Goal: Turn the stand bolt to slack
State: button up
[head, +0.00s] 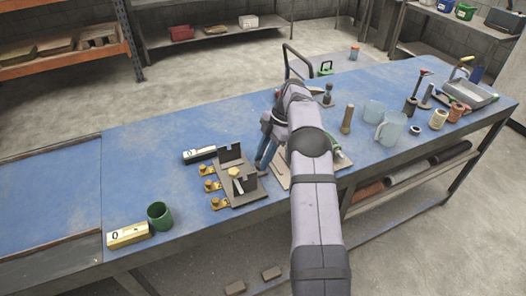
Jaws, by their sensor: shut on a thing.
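My gripper (263,165) reaches down just right of a dark grey bracket fixture (239,193) on the blue bench. Long blue parts show at its end; I cannot tell if they are fingers or a held tool. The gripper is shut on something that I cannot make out. The fixture has two upright notched plates and a yellow bolt head (234,173) between them. Several brass knobs (212,185) line its left side. A pale base plate (284,182) with a green part (338,158) is partly hidden by my arm. I cannot tell which bolt is the stand bolt.
A green cup (160,216) and a yellow box marked 0 (128,235) stand at left front. A dark box marked 0 (199,154) lies behind the fixture. The left bench is clear.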

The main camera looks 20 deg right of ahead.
jog(key=shift+w+r+n+g+p, duration=0.1)
jog(key=shift+n+g+p, duration=0.3)
jog(key=shift+n+p, duration=0.75)
jog(key=shift+p, duration=0.5)
jog(key=o, duration=1)
jog(key=shift+o, duration=0.2)
jog(key=shift+r+b, duration=0.3)
jog(key=shift+r, duration=0.35)
notch_tip(320, 180, up, 9)
jog(key=p, duration=0.6)
jog(key=shift+f, duration=0.2)
